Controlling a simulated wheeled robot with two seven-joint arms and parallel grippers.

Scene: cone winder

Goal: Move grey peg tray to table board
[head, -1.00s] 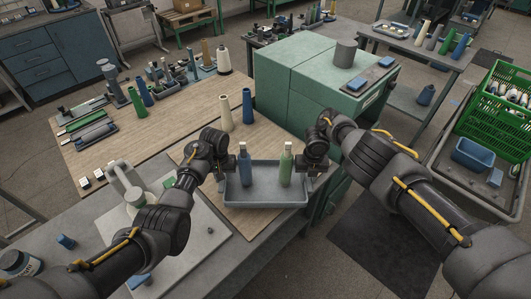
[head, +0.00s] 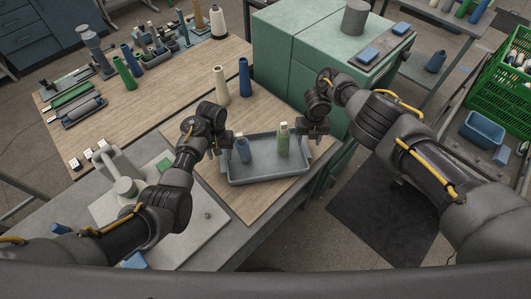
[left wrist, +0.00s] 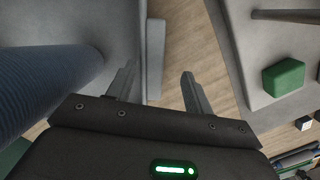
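The grey peg tray (head: 268,178) lies on the wooden table board (head: 250,205). A blue bottle-like peg (head: 243,151) and a green one (head: 283,141) stand upright in it. My left gripper (head: 222,148) is at the tray's left end. In the left wrist view, my left gripper (left wrist: 158,88) is open, with the tray's rim (left wrist: 155,50) showing between its fingers, not pinched. The blue peg (left wrist: 45,85) is close on the left there. My right gripper (head: 311,137) is at the tray's right end and looks open; its fingertips are small and dark.
A cream cone (head: 220,86) and a blue cone (head: 244,80) stand behind the tray. A green machine cabinet (head: 320,60) rises at the back right. A white fixture (head: 122,180) stands left of the board. The board's front corner is bare.

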